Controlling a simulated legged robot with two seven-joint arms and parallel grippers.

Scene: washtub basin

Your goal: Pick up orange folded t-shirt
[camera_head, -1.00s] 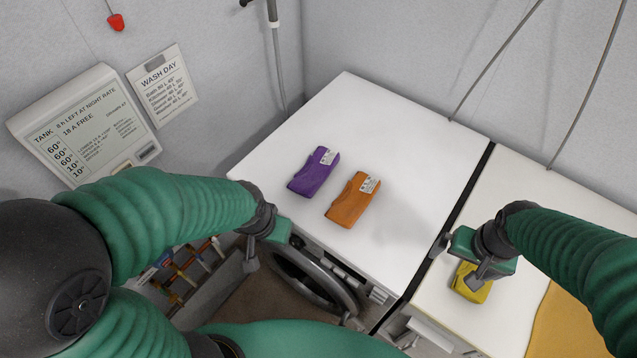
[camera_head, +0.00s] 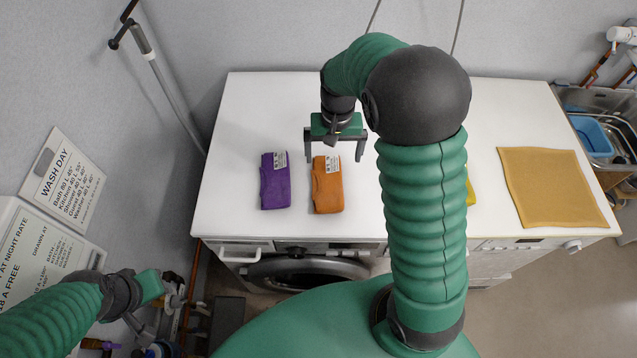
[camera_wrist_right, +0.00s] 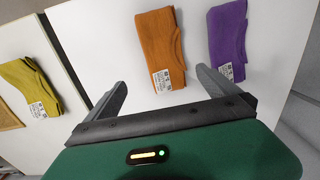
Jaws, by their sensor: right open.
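The orange folded t-shirt (camera_head: 327,186) lies on the white machine top (camera_head: 240,118), with a pale label at its far end. It also shows in the right wrist view (camera_wrist_right: 162,42), ahead of and between the fingers. My right gripper (camera_head: 334,158) is open and empty, above the far end of the orange t-shirt; in the wrist view its fingers (camera_wrist_right: 165,85) are spread wide, apart from the cloth. My left gripper (camera_head: 150,305) is low at the left, beside the machine, away from the t-shirt; its jaw opening is unclear.
A purple folded garment (camera_head: 275,182) lies close to the left of the orange one. A yellow garment (camera_wrist_right: 30,84) lies farther off, mostly hidden behind my arm in the head view. A mustard cloth (camera_head: 552,187) lies at the right, near a sink with a blue basin (camera_head: 590,136).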

